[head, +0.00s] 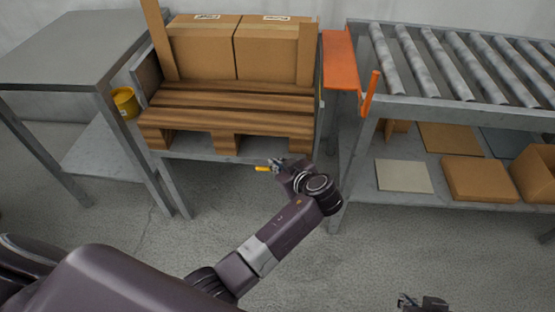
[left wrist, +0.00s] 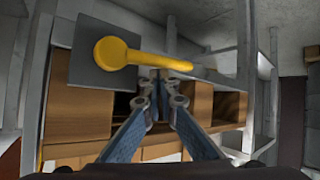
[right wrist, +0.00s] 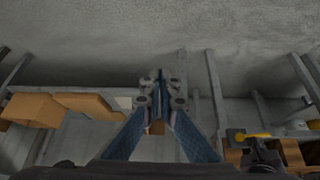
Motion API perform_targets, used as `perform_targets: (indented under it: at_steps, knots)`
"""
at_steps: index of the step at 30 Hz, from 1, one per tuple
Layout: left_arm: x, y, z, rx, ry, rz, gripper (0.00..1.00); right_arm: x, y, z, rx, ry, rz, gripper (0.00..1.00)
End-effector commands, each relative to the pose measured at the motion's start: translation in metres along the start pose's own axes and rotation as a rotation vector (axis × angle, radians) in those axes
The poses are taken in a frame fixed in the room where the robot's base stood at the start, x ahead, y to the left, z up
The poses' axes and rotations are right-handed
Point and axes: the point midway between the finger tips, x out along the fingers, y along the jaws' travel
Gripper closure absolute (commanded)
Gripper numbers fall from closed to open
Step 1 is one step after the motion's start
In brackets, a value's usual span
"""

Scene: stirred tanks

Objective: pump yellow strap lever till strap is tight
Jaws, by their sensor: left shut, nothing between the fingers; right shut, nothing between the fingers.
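The yellow lever (head: 263,169) shows in the head view at the front edge of the pallet stand, just left of my left gripper (head: 277,163). In the left wrist view the lever (left wrist: 118,52) has a round end in front of a grey square plate (left wrist: 90,75) and runs right, behind the fingertips. My left gripper (left wrist: 160,75) is shut and empty close to the lever; contact cannot be told. A thin yellow strip (left wrist: 43,90), possibly the strap, runs down the left of that view. My right gripper (head: 423,302) is shut and empty, low over the floor.
A wooden pallet (head: 230,115) with two cartons (head: 270,48) stands behind the lever. A grey table (head: 60,50) is at left and a roller conveyor (head: 450,102) at right, with an upright orange handle (head: 371,93) between.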

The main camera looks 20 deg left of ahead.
Motion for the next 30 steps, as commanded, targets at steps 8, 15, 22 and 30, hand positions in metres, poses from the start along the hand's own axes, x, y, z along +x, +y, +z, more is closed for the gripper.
perform_targets:
  at_steps: [8,15,22,30]
  knots:
    - [0.002,-0.003,0.003,0.003,-0.004,-0.006,1.00,0.001,-0.001,-0.005,-0.001,0.019,-0.001,1.00]
    - [0.003,-0.004,0.004,0.003,-0.004,-0.006,1.00,0.001,-0.001,-0.006,-0.001,0.026,-0.002,1.00]
    - [0.004,-0.004,0.004,0.003,-0.004,-0.006,1.00,0.002,-0.001,-0.009,-0.001,0.034,-0.002,1.00]
    - [0.004,-0.005,0.005,0.003,-0.004,-0.006,1.00,0.002,-0.001,-0.013,-0.001,0.052,-0.003,1.00]
